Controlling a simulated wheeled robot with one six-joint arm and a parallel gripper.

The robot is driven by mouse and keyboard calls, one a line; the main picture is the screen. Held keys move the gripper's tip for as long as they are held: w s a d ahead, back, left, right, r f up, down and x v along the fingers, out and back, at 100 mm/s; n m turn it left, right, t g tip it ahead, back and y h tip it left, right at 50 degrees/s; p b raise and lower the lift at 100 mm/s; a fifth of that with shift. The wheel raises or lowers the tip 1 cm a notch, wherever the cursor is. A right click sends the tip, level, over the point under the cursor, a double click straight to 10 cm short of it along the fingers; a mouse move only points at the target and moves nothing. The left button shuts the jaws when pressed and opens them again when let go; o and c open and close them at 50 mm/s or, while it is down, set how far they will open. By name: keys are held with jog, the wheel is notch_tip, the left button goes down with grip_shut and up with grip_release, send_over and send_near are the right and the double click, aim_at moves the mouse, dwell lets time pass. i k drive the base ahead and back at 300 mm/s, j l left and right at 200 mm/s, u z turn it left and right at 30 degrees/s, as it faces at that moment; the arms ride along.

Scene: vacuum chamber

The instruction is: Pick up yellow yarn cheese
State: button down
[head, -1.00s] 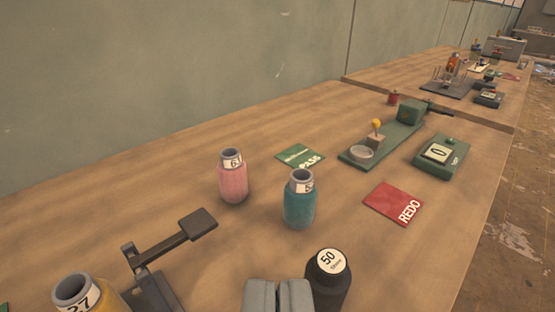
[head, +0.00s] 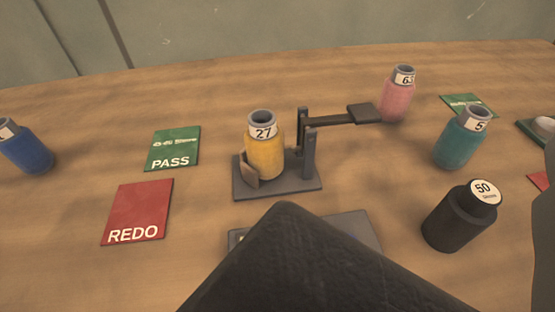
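The yellow yarn cheese (head: 264,155) is a yellow bobbin with a grey top and a label reading 27. It stands on the grey base of a balance device (head: 279,190), left of the device's upright posts, with a small brown piece against its lower left. My gripper's fingers do not show in this view. A large dark block fills the bottom centre, close to the camera, and may be part of my own arm. Nothing is seen touching the yellow cheese except the device.
A pink bobbin (head: 396,98), a teal bobbin (head: 458,140) and a black weight marked 50 (head: 458,222) stand on the right. A blue bobbin (head: 26,150) is at the far left. PASS (head: 173,146) and REDO (head: 138,205) cards lie left of the device. A grey-green wall closes the back.

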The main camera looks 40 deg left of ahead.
aim_at(264, 140)
jog(key=k+j, duration=0.2)
jog(key=k, duration=0.25)
jog(key=k+j, duration=0.25)
jog(key=k, duration=0.2)
jog(key=k+j, duration=0.2)
jog(key=k, duration=0.25)
